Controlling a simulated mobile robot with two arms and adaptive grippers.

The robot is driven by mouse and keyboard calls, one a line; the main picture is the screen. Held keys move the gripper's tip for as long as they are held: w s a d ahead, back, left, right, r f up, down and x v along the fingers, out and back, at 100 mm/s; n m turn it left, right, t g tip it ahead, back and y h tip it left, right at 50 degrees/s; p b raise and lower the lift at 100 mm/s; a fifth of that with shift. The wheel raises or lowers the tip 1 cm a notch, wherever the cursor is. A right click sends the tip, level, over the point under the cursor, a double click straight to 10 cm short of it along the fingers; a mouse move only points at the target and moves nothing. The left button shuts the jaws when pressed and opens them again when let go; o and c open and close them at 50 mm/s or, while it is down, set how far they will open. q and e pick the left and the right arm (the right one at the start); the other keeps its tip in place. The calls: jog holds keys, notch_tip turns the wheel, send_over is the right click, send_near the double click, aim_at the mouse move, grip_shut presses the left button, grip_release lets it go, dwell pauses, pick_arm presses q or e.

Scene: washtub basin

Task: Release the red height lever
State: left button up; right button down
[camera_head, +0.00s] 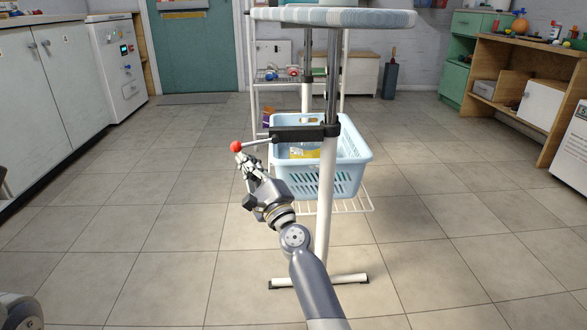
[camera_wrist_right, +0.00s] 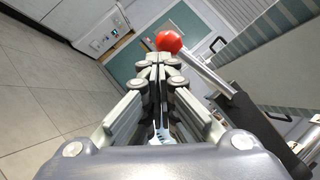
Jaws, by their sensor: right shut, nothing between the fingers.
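The red height lever is a red ball knob (camera_head: 236,147) on a thin metal rod, joined to a black clamp (camera_head: 300,133) on the white and metal post of an ironing board (camera_head: 335,18). My right gripper (camera_head: 241,158) is shut and empty, with its fingertips just below the knob in the head view. In the right wrist view the red knob (camera_wrist_right: 169,41) shows just beyond and a little right of the closed fingertips (camera_wrist_right: 160,58). I cannot tell whether they touch. My left gripper is not in view.
A light blue laundry basket (camera_head: 345,178) sits on a white wire shelf behind the post. The stand's white foot (camera_head: 318,282) rests on the tiled floor. White cabinets (camera_head: 45,90) line the left, wooden shelving (camera_head: 525,85) the right. The floor left of the stand is clear.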

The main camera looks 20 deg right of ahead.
jog(key=v, duration=1.2)
jog(key=shift+r, duration=0.15)
